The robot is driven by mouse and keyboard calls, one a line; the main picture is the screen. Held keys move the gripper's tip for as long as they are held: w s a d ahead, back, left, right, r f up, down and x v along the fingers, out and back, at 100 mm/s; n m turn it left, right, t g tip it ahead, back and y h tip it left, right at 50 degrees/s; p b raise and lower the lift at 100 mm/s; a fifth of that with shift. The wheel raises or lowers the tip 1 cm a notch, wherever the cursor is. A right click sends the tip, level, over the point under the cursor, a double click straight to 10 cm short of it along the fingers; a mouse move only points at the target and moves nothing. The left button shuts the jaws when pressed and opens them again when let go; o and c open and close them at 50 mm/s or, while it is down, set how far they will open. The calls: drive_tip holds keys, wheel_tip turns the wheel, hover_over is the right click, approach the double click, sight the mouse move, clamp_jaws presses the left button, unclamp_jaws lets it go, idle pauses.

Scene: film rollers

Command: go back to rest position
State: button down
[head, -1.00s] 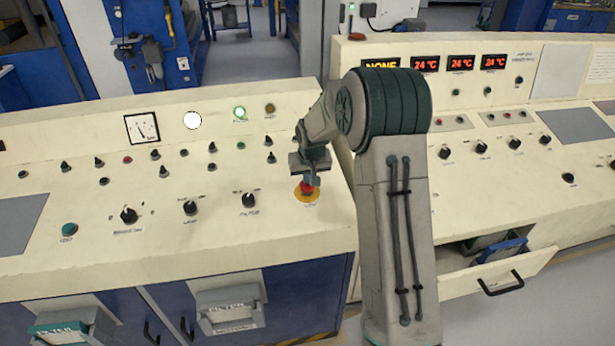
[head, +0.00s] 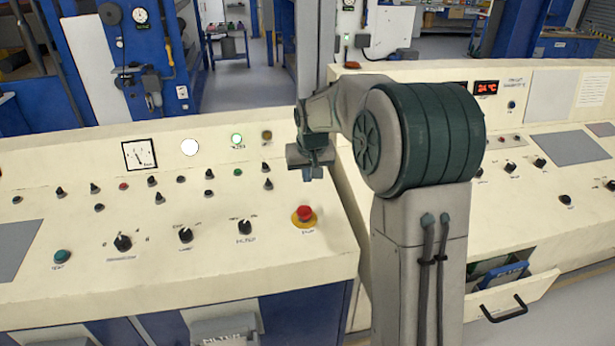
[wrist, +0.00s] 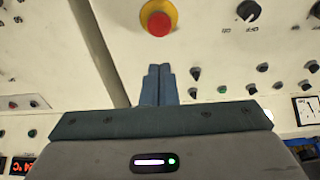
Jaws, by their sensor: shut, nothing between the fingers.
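My gripper (head: 313,172) is shut and empty, held above the cream control panel near its right end. In the wrist view its two fingers (wrist: 157,84) are pressed together. Below it in the head view is a red mushroom button (head: 304,213) on a yellow round base; the gripper is apart from it. The same red button shows in the wrist view (wrist: 159,22), beyond the fingertips. My arm rises on the right of the head view and hides part of the right console.
The left console (head: 200,250) carries knobs, switches, a dial gauge (head: 139,154) and lit lamps. The right console (head: 540,190) has a red temperature display (head: 486,87). An open drawer (head: 505,300) juts from its front. A gap separates the consoles. Floor shows at the back.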

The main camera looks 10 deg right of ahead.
drive_tip(key=s+r, duration=0.2)
drive_tip(key=s, duration=3.1)
drive_tip(key=shift+s+r+g, duration=0.15)
drive_tip(key=shift+r+g, duration=0.1)
drive_tip(key=shift+g, duration=0.05)
drive_tip(key=shift+a, duration=0.1)
